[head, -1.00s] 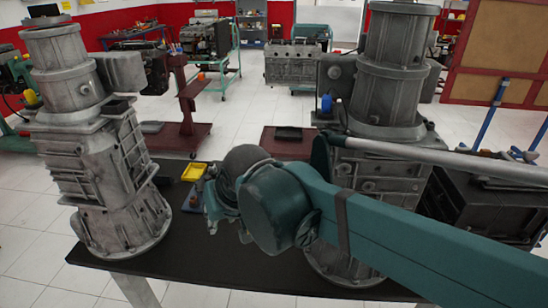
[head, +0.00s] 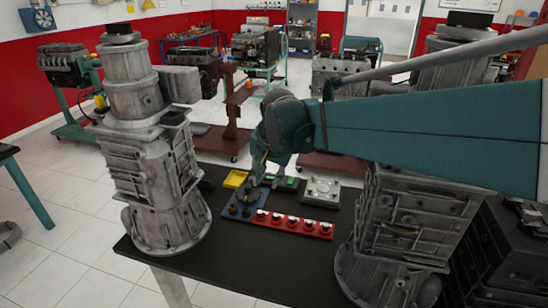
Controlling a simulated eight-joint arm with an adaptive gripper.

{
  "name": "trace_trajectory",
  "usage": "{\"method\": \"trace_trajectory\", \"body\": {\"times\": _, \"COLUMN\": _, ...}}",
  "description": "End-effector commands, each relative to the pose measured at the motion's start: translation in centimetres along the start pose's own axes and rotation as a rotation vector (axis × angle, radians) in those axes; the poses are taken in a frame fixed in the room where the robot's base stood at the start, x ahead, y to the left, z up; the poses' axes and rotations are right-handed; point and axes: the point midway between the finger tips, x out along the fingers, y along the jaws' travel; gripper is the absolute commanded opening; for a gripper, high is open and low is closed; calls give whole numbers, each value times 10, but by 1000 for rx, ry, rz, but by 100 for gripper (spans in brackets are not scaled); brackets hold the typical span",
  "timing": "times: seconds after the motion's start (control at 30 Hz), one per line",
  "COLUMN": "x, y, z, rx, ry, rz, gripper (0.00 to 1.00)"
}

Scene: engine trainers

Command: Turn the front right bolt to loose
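A blue plate (head: 232,212) lies on the black table between two tall grey engine castings. Small dark knobs or bolts show on it, too small to tell their turn position. The front right bolt cannot be told apart for sure. My gripper (head: 252,182) points down at the blue plate's back part, under my teal arm. Its fingers are small and dark, and I cannot tell whether they are open or touch a bolt. The gripper hides part of the plate.
A yellow tray (head: 236,179), a green item (head: 289,183) and a silver-topped block (head: 322,190) lie behind. Castings stand left (head: 155,180) and right (head: 400,225). The table front (head: 260,265) is clear.

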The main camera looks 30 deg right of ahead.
Motion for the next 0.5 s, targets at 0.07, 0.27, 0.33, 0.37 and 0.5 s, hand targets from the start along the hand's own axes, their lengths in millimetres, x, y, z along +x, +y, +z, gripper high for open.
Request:
{"method": "trace_trajectory", "body": {"times": 0.07, "x": 2, "y": -4, "z": -17, "rx": 49, "ry": -7, "rz": 12, "gripper": 26}}
{"method": "trace_trajectory", "body": {"times": 0.27, "x": 14, "y": -7, "z": -52, "rx": 177, "ry": -24, "rz": 43, "gripper": 26}}
{"method": "trace_trajectory", "body": {"times": 0.33, "x": 19, "y": -7, "z": -65, "rx": 222, "ry": -30, "rz": 55, "gripper": 26}}
{"method": "trace_trajectory", "body": {"times": 0.37, "x": 21, "y": -7, "z": -70, "rx": 241, "ry": -32, "rz": 59, "gripper": 26}}
{"method": "trace_trajectory", "body": {"times": 0.5, "x": 32, "y": -7, "z": -94, "rx": 329, "ry": -42, "rz": 83, "gripper": 26}}
